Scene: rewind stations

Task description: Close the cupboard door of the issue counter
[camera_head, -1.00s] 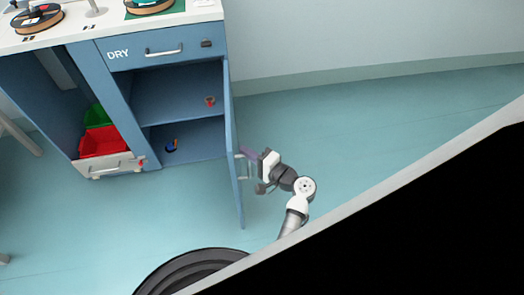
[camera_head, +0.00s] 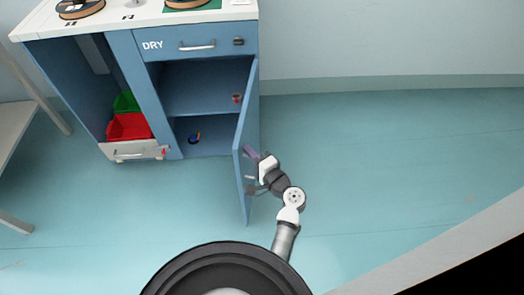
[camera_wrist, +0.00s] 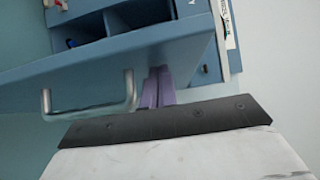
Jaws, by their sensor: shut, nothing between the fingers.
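The blue cupboard door (camera_head: 245,150) of the issue counter (camera_head: 130,60) stands open, swung out toward the front from the right side of the cupboard. Its silver bar handle (camera_wrist: 90,108) shows on the door's outer face in the wrist view. My gripper (camera_head: 250,153), with purple fingers, is shut and empty on the outer, right side of the door. In the wrist view its fingers (camera_wrist: 158,88) are close together beside the handle, near the door's surface. I cannot tell whether they touch the door.
Inside the cupboard are a shelf (camera_head: 205,115), a small reddish item (camera_head: 237,98) and a blue item (camera_head: 194,137). A drawer marked DRY (camera_head: 195,42) is shut above. Red (camera_head: 128,127) and green bins stand in the left bay. The floor to the right is clear.

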